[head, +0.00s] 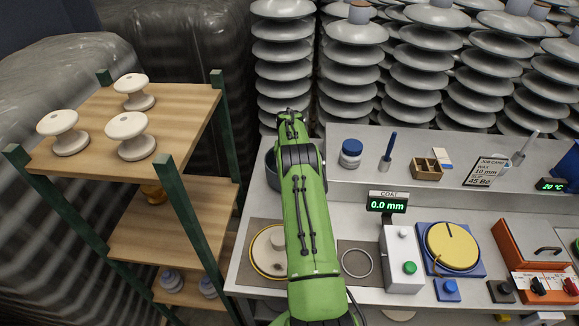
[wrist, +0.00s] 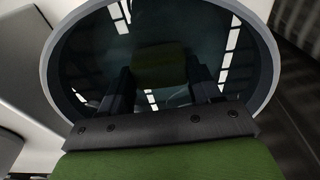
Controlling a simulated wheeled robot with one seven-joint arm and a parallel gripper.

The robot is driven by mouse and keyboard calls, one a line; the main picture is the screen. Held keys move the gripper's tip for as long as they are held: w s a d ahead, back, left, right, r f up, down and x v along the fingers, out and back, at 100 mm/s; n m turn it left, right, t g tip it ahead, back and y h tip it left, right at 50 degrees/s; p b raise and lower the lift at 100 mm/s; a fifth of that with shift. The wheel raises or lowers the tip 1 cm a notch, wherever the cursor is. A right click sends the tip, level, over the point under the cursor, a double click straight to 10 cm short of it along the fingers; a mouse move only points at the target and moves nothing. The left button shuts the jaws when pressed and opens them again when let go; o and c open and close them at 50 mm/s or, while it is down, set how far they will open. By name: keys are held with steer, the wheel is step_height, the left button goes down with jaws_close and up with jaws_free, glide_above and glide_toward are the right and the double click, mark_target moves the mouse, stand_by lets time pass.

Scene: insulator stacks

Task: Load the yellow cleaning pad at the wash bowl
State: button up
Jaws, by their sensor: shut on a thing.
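The wash bowl (wrist: 262,50) fills most of the wrist view, with a pale rim and dark, reflecting liquid inside. In the head view a part of the bowl (head: 271,170) shows to the left of my arm. My gripper (wrist: 162,80) points down into the bowl, its two dark fingers on either side of an olive-looking block, which I take to be the yellow cleaning pad (wrist: 160,65) in shade. The gripper is shut on it. Whether the pad touches the liquid, I cannot tell. In the head view my arm hides the gripper's fingers and the pad.
A wooden shelf rack (head: 180,115) with white insulators stands at the left. On the bench are a round pale disc (head: 268,250), a ring (head: 357,262), a coat meter (head: 387,203) and a yellow round pad (head: 452,245) on a blue base. Tall insulator stacks (head: 352,70) stand behind.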

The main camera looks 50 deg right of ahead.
steer(key=shift+f+b, duration=0.6)
steer(key=shift+b, duration=0.05)
stand_by(1.7)
steer(key=shift+r+p, duration=2)
steer(key=shift+r, duration=1.55)
